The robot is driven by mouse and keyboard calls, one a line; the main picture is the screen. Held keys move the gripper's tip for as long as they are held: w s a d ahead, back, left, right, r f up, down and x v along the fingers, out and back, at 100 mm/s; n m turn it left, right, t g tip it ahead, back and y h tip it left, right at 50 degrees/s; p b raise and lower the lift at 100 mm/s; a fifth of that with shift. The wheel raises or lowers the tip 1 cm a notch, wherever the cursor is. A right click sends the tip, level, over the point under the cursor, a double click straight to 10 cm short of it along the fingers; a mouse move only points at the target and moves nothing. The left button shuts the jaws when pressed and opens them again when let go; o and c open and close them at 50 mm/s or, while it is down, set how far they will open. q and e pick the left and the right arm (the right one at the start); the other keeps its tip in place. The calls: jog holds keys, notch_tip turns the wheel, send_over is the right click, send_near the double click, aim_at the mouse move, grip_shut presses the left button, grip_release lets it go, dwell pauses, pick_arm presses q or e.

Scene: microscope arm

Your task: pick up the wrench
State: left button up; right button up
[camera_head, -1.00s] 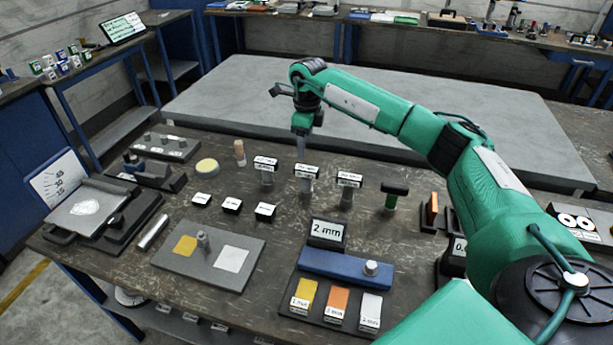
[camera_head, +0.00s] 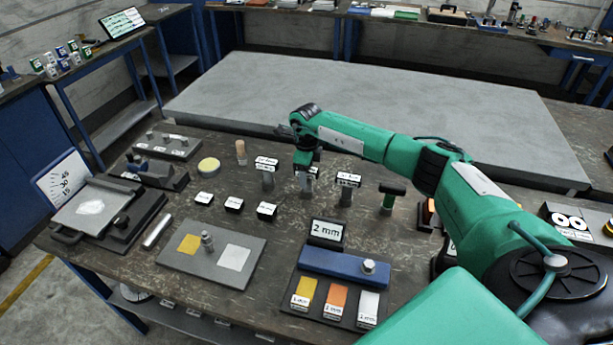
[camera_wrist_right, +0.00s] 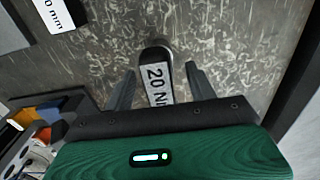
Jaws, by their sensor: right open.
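In the head view my right gripper (camera_head: 307,178) points down at the middle of three upright grey tools with white label heads. In the right wrist view the gripper (camera_wrist_right: 160,75) is open, with one finger on each side of a dark-topped piece labelled "20 N" (camera_wrist_right: 157,82); the rest of its label is hidden. This labelled tool (camera_head: 310,188) may be the wrench, but its shape is mostly hidden. I cannot tell whether the fingers touch it. My left gripper is not in view.
Similar labelled tools stand to the left (camera_head: 266,178) and right (camera_head: 346,192), close beside the gripper. A green-topped tool (camera_head: 390,197) stands further right. A "2 mm" sign (camera_head: 326,231) and a blue bar (camera_head: 345,267) lie nearer the front.

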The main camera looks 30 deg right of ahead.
jog(key=shift+f, duration=0.55)
grip_shut()
jog(key=shift+r, duration=0.1)
